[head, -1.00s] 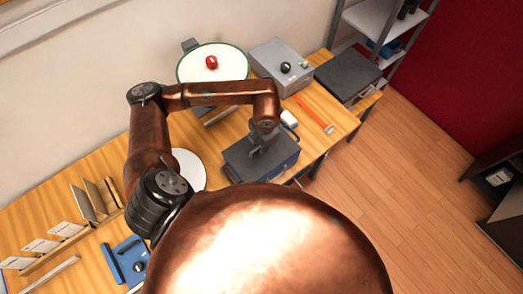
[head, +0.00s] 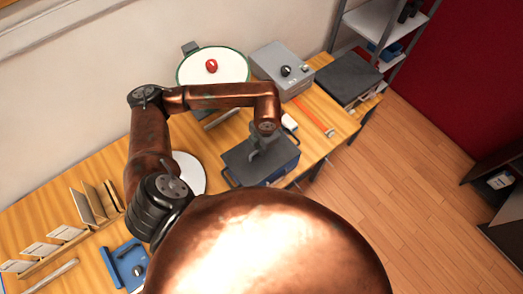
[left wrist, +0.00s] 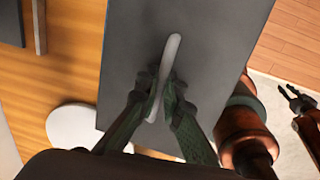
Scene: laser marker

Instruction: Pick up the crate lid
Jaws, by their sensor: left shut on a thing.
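The crate lid (head: 247,158) is a flat dark grey plate on the blue crate (head: 287,167), near the front edge of the table. My left gripper (head: 260,146) points down over the lid's middle. In the left wrist view, the lid (left wrist: 210,45) fills the centre and has a pale grey bar handle (left wrist: 172,48). My left gripper (left wrist: 160,95) is shut on this handle, its dark fingers on either side of it. I cannot see a clear gap between lid and crate. My right gripper (left wrist: 294,97) shows small at the right edge of the left wrist view, its fingers apart.
A round green-rimmed plate with a red knob (head: 212,66) and a grey control box (head: 283,67) stand behind. An orange-handled tool (head: 314,117) lies right of the crate. A white disc (head: 188,174) lies left. Open floor is at the right.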

